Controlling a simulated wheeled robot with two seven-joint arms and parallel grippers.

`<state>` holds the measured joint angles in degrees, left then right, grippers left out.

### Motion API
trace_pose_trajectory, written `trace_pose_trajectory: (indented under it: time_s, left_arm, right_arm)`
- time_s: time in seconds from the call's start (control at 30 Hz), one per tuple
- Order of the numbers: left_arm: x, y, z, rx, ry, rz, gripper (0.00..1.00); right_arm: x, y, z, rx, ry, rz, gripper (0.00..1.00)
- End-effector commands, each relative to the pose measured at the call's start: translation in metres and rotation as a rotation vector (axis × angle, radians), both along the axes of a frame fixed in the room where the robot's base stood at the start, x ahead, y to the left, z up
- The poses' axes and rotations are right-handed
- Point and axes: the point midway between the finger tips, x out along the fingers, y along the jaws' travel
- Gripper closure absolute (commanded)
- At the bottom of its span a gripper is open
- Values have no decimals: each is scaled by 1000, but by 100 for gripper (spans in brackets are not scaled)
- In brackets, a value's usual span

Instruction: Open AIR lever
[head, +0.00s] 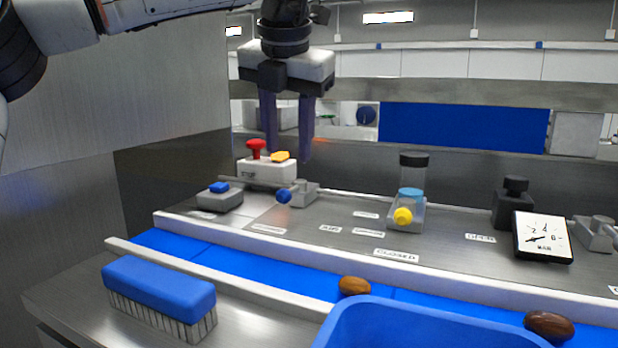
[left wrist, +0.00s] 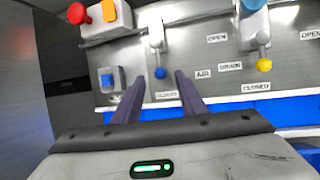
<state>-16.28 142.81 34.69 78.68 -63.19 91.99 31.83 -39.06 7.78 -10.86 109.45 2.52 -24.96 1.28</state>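The AIR lever has a blue ball knob (head: 284,196) on a grey valve block (head: 305,193) on the steel panel. In the left wrist view the blue knob (left wrist: 160,73) points down toward a CLOSED label (left wrist: 167,95), with the AIR label (left wrist: 203,74) to its right. My left gripper (head: 288,158) points down, open and empty, above the panel near the lever. In the left wrist view its fingertips (left wrist: 158,77) appear either side of the knob, with gaps; the head view shows them higher than it. My right gripper is not in view.
A red button (head: 256,147) and yellow switch sit on a white box behind the lever. A blue button box (head: 219,193) is left of it. The DRAIN lever's yellow knob (head: 403,216) and a gauge (head: 543,238) are right. A brush (head: 160,292), blue belt and blue bin are in front.

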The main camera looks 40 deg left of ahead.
Motion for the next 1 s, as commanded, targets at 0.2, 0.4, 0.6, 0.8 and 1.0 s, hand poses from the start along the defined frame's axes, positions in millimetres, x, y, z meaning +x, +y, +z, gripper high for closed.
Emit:
trace_pose_trajectory:
  time_s: [0.2,0.4,0.6,0.8,1.0]
  left_arm:
    - [11,11,-35,-3,5,0,62]
    - [22,20,-67,-3,2,-1,62]
    - [28,26,-84,-1,0,0,62]
    - [30,27,-87,0,-1,0,62]
    - [29,27,-87,0,-1,0,74]
  right_arm:
    - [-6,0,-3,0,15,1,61]
    - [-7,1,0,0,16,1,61]
    - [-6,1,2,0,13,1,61]
    - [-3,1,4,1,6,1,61]
    - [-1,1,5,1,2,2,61]
